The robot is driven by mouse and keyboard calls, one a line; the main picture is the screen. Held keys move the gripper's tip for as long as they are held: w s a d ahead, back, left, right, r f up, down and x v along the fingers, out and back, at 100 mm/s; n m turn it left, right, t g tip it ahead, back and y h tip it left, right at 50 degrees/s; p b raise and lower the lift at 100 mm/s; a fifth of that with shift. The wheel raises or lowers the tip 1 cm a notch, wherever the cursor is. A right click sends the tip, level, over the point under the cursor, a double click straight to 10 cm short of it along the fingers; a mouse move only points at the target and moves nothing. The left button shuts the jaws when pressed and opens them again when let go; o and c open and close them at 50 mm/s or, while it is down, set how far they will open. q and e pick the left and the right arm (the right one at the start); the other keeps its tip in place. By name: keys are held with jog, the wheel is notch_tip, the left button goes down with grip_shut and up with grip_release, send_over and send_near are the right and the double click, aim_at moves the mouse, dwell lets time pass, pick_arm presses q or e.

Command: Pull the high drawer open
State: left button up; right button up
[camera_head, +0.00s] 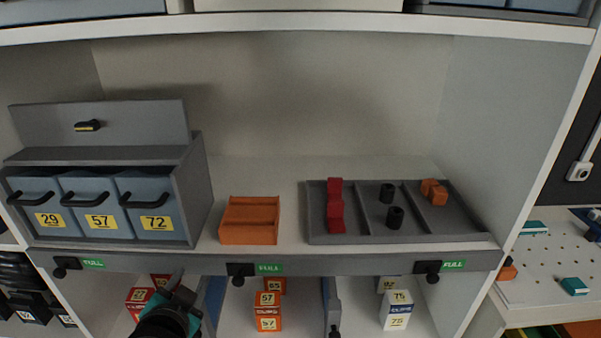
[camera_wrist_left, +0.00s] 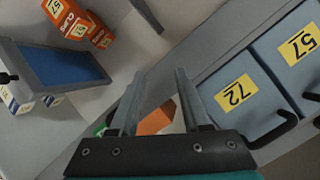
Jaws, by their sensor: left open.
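A grey cabinet (camera_head: 196,185) stands at the left of the shelf with blue drawers marked 29 (camera_head: 35,200), 57 (camera_head: 88,200) and 72 (camera_head: 145,200), each with a black handle. They look shut. Above them a grey panel (camera_head: 140,122) carries a small black and yellow knob. I cannot tell which front is the high drawer. My left gripper (camera_head: 178,284) is low, in front of the shelf edge and below the cabinet. In the left wrist view its fingers (camera_wrist_left: 156,90) are apart and touch no handle; drawers 72 (camera_wrist_left: 245,95) and 57 (camera_wrist_left: 290,60) are at the right.
An orange tray (camera_head: 250,222) and a grey sectioned tray (camera_head: 400,236) with red, black and orange parts stand on the shelf. The grey front rail (camera_head: 340,263) carries black knobs and green labels. Orange and white boxes (camera_head: 268,315) stand below, between blue-grey dividers.

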pick_arm(q)
jog(key=d+r+m+t+h+p, duration=0.1)
jog(key=d+r+m+t+h, duration=0.25)
jog(key=r, duration=0.95)
jog(key=r+m+t+h, duration=0.3)
jog(key=r+m+t, duration=0.3)
jog(key=r, duration=0.8)
jog(key=d+r+m+t+h+p, duration=0.1)
jog(key=d+r+m+t+h, duration=0.15)
jog(key=r+m, duration=0.7)
jog(key=s+d+r+m+g+h, duration=0.7)
jog(key=m+g, duration=0.3)
jog(key=m, duration=0.6)
jog(key=s+d+r+m+g+h, duration=0.5)
jog(key=m+g+h, duration=0.45)
jog(key=m, duration=0.65)
jog(key=w+a+r+m+t+y, duration=0.1)
jog(key=w+a+m+t+y, duration=0.3)
jog(key=a+t+y, duration=0.55)
jog(key=w+d+g+y+p, duration=0.1)
jog(key=w+d, duration=0.2)
jog(key=d, duration=0.1)
jog(key=w+d+f+g+p, duration=0.1)
jog(key=w+d, duration=0.3)
jog(key=w+d+f+g+y+p, duration=0.1)
jog(key=w+d+p, duration=0.1)
jog(key=w+d, duration=0.1)
jog(key=shift+w+d+y, duration=0.3)
jog(key=shift+w+d, duration=0.05)
jog(key=shift+d, duration=0.15)
